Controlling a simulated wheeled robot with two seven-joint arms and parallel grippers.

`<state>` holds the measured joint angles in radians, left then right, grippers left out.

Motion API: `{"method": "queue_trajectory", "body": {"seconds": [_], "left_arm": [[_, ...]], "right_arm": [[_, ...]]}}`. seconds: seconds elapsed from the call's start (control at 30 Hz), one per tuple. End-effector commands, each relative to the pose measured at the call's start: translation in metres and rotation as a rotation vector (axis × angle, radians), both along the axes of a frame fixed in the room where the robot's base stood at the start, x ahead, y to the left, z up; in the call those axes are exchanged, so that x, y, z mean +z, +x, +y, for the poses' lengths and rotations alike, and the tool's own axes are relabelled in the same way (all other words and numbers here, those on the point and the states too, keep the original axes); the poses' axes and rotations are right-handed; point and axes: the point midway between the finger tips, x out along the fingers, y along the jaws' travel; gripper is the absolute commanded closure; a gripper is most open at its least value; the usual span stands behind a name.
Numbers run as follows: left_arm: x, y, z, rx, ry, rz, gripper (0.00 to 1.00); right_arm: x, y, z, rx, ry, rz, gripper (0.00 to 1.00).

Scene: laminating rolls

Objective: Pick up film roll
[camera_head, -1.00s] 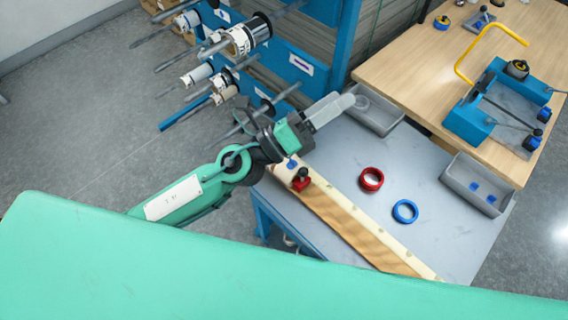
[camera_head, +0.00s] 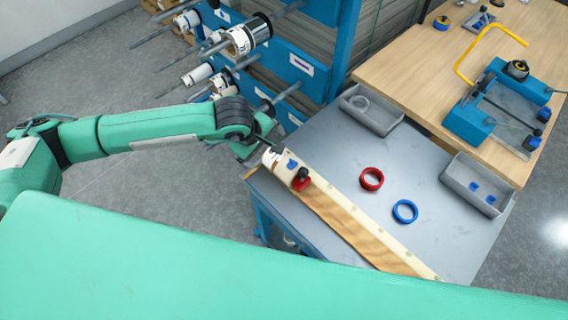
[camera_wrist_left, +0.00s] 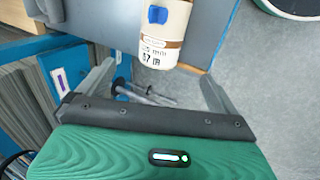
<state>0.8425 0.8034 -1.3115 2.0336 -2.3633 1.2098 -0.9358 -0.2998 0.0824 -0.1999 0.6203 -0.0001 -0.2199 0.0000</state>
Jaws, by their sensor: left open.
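A film roll (camera_head: 275,160) with a pale wrap lies at the near-left corner of the grey worktable, at the end of a long wooden strip. My right gripper is not in view.
A red clamp (camera_head: 301,182) sits beside the roll on the strip (camera_head: 355,225). A red ring (camera_head: 371,179) and blue ring (camera_head: 405,211) lie on the table (camera_head: 335,150). Grey bins (camera_head: 375,118) (camera_head: 458,180) stand at its far edge. A blue rack (camera_head: 300,65) holds several rolls on rods.

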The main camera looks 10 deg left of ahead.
Motion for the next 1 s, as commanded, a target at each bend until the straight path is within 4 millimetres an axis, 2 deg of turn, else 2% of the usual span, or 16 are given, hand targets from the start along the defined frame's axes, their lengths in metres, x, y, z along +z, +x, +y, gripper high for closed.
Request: {"method": "queue_trajectory", "body": {"seconds": [0.4, 0.63, 0.77, 0.93, 1.0], "left_arm": [[-0.062, 0.022, -0.015, 0.001, 0.003, 0.001, 0.03], [-0.076, 0.026, -0.018, 0.0, 0.002, 0.0, 0.03], [-0.082, 0.027, -0.02, 0.0, 0.004, 0.001, 0.03], [-0.101, 0.031, -0.027, 0.0, 0.004, 0.001, 0.03], [-0.11, 0.034, -0.028, 0.001, 0.004, 0.001, 0.03]], "right_arm": [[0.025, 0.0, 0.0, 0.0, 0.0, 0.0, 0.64], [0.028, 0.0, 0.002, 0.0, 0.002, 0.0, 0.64], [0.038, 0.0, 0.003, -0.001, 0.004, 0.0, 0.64], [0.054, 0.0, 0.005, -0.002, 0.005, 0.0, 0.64], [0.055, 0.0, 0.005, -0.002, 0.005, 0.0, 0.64]]}}
